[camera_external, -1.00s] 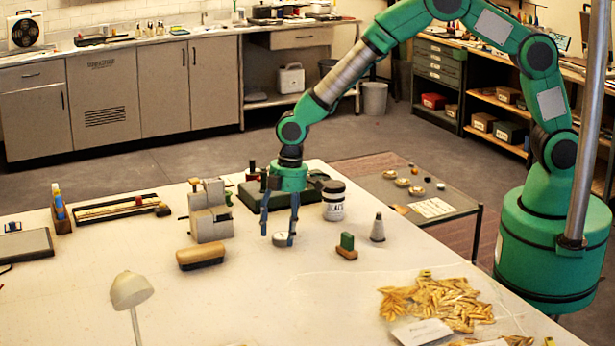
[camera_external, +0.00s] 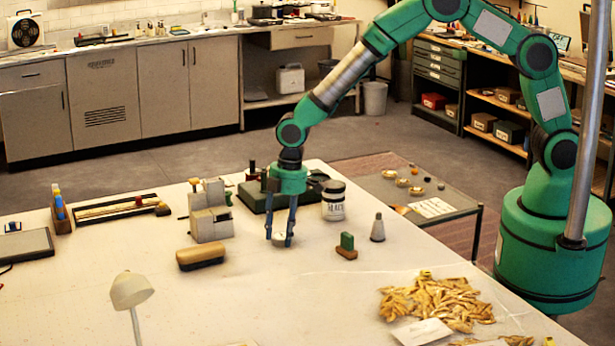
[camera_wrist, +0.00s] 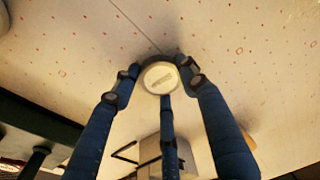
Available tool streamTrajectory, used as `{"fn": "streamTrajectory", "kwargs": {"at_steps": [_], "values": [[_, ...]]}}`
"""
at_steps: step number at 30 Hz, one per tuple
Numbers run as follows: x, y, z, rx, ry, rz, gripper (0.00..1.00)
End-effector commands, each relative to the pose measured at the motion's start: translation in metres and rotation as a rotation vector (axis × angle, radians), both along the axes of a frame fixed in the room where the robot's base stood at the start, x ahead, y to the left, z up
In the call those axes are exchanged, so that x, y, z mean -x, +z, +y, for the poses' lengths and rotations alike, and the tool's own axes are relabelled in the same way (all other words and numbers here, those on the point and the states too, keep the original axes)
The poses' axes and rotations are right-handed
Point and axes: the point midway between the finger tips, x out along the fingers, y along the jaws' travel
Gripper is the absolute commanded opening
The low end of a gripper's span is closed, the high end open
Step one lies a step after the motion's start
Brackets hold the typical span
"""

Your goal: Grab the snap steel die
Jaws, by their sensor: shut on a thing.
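The snap steel die appears to be the small round pale metal piece (camera_external: 279,239) on the light table. It also shows in the wrist view (camera_wrist: 160,78) as a pale disc with small unreadable marking on its face. My gripper (camera_external: 279,236) points down over the table, its blue fingers shut on the die's sides. In the wrist view the fingertips (camera_wrist: 160,75) touch around the disc's edge. The die is at table level; I cannot tell whether it is clear of the surface.
A brown-topped brush or block (camera_external: 201,257) and a grey machine block (camera_external: 210,215) stand to the left. A labelled jar (camera_external: 333,201), a green-topped block (camera_external: 346,246) and a grey cone (camera_external: 378,229) stand to the right.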

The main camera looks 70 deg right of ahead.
Motion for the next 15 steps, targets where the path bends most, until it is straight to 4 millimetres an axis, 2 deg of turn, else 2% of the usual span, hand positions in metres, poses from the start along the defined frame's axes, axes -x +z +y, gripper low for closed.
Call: {"fn": "streamTrajectory", "kwargs": {"at_steps": [8,15], "values": [[-0.001,0.003,0.000,-0.001,0.000,-0.002,0.06],[-0.001,0.024,0.000,-0.001,0.000,-0.002,0.06]]}}
